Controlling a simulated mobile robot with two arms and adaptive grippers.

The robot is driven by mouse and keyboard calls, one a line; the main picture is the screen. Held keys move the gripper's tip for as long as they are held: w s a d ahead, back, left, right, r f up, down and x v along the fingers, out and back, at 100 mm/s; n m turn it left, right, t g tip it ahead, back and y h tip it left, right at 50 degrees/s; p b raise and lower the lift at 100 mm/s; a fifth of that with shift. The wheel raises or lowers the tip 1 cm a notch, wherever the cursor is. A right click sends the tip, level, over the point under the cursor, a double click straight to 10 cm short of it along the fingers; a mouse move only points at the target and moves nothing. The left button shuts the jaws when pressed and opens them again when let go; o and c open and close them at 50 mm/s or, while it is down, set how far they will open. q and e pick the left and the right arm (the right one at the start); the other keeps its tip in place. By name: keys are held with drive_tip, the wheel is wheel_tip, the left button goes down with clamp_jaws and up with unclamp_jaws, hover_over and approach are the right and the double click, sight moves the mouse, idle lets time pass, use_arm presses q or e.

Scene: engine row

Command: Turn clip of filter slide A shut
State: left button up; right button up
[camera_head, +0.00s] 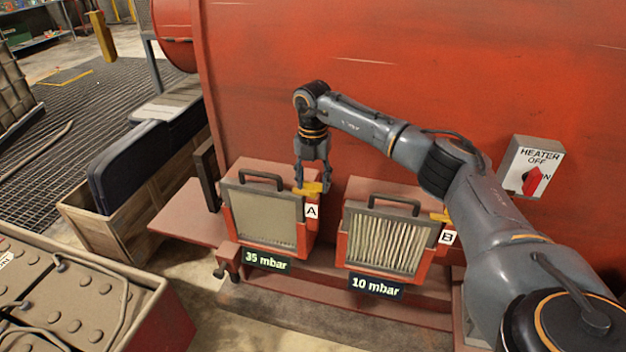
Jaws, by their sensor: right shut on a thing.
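Filter slide A (262,222) is a framed panel with a smooth beige face and a dark handle, seated in a red housing at the centre left. Its yellow clip (309,188) is at the upper right of the housing, by the white label A (312,211). My right gripper (313,184) points down from above and is shut on the yellow clip. The fingers hide part of the clip, so its exact angle is hard to tell. My left gripper is not in view.
A heater switch (536,168) is on the red wall. A wooden crate (125,228) with dark cushions stands at the left.

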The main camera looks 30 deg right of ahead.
drive_tip(key=shift+w, duration=0.1)
idle(0.4)
drive_tip(key=o, duration=1.2)
drive_tip(key=shift+c, duration=0.2)
wheel_tip(320, 180, up, 12)
